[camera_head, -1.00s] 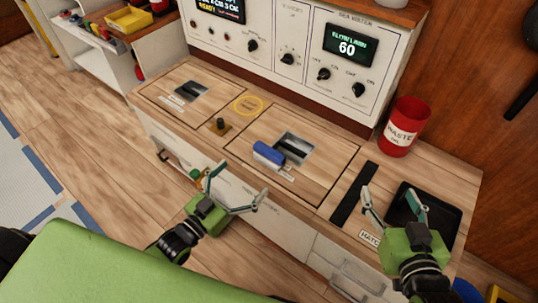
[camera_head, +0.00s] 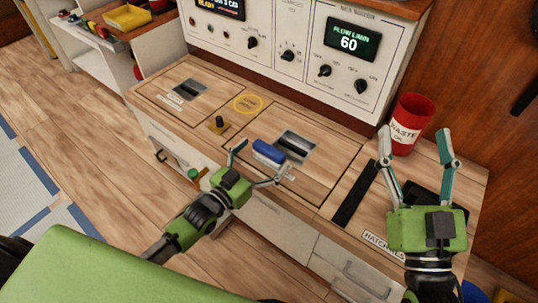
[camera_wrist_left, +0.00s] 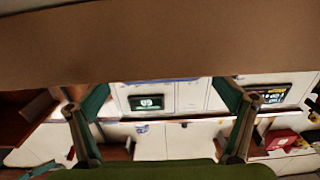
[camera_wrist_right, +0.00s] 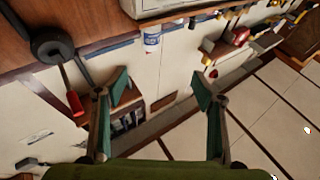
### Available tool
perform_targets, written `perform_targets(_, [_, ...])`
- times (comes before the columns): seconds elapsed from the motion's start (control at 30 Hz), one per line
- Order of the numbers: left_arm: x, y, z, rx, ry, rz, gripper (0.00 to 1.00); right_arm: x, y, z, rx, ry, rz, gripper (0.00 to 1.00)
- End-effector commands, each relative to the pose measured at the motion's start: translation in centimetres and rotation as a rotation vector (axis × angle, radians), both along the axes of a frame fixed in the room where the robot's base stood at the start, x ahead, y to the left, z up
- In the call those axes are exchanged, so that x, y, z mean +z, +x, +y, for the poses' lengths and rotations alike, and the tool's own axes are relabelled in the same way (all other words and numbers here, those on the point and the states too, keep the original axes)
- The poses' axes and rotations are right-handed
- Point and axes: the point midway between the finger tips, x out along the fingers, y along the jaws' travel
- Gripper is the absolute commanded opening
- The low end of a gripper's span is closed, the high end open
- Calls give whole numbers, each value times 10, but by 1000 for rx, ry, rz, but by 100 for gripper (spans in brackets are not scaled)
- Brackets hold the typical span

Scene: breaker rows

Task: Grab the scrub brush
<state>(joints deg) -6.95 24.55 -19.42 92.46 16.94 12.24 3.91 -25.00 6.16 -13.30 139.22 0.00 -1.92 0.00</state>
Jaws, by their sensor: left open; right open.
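The scrub brush (camera_head: 268,152), a blue block with a pale underside, lies on the wooden counter at the left edge of a square metal recess (camera_head: 294,147). My left gripper (camera_head: 261,161) is open. In the head view its fingers are spread on the near side of the brush, one tip to its left and one just below its right end. I cannot tell whether they touch it. I cannot make out the brush in the left wrist view. My right gripper (camera_head: 413,134) is open and empty, fingers pointing up in the picture in front of the waste bin.
A red waste bin (camera_head: 411,125) stands at the counter's right. A black tray (camera_head: 427,200) is partly hidden behind my right gripper. A black strip (camera_head: 355,194) lies left of it. A small dark knob (camera_head: 219,122) stands left of the brush. A control panel (camera_head: 300,48) rises behind.

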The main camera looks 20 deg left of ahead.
Motion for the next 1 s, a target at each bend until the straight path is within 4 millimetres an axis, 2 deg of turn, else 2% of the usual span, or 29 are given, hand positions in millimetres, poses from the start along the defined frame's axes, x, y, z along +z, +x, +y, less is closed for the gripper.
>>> perform_targets(0.23, [-1, 20, -7, 0, 0, -2, 96, 34, -18, 0, 11, 51, -181, 62])
perform_targets(0.57, [0, 24, -8, 0, 1, 0, 96, 42, -23, 0, 13, 62, -219, 62])
perform_targets(0.6, [0, 24, -8, 0, 1, 0, 93, 42, -23, 0, 12, 62, -218, 62])
perform_targets(0.7, [0, 24, -8, 0, 1, -1, 67, 42, -23, 0, 12, 62, -218, 62])
perform_targets(0.77, [0, 24, -8, 0, 1, -1, 53, 42, -23, -1, 12, 62, -218, 62])
perform_targets(1.0, [0, 24, -8, 0, 0, -2, 53, 41, -23, 0, 12, 61, -217, 62])
